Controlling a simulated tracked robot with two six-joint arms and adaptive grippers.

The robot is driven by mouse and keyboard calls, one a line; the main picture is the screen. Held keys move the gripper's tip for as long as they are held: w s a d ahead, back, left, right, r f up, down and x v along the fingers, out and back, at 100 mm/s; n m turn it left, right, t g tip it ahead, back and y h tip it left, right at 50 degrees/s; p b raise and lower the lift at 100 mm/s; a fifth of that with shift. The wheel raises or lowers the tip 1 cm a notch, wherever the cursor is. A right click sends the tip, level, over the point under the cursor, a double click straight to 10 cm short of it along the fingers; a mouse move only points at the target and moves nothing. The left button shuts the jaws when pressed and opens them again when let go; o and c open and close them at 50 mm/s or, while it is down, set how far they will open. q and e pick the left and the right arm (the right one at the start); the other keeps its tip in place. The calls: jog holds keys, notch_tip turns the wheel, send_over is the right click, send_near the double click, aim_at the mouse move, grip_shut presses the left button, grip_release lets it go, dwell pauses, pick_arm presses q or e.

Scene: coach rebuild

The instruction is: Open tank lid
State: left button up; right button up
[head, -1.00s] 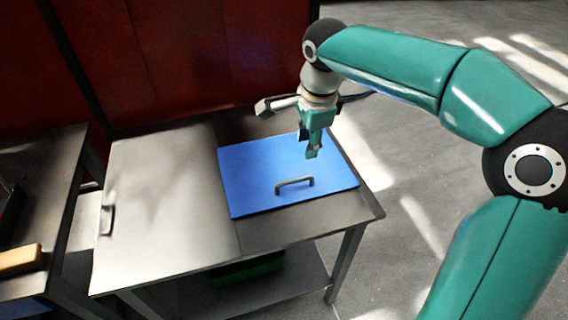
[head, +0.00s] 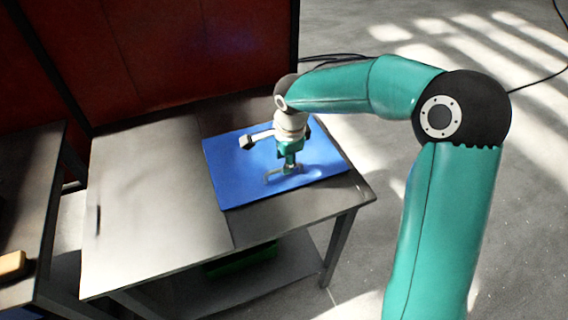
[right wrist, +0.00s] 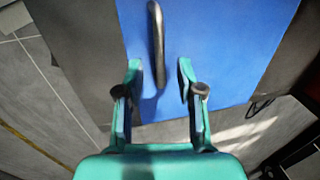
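The tank lid is a flat blue panel (head: 235,177) on the right part of the metal table in the head view; it looks closed and flat. Its dark bar handle (head: 272,177) is partly hidden by my right gripper (head: 291,170), which points down over it. In the right wrist view the handle (right wrist: 157,45) runs up the picture over the blue lid (right wrist: 215,40). There my right gripper (right wrist: 160,80) is open, with its fingers on either side of the handle's near end. I cannot tell whether they touch it. My left gripper is not in view.
The metal table (head: 150,200) has a bare left part with a recessed grip (head: 98,221). A second table (head: 30,190) with a wooden-looking block (head: 12,265) stands at the left. A red wall (head: 170,50) is behind. A green object (head: 240,258) lies on the lower shelf.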

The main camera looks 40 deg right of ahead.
jog(key=shift+w+f, duration=0.2)
jog(key=shift+f, duration=1.05)
grip_shut()
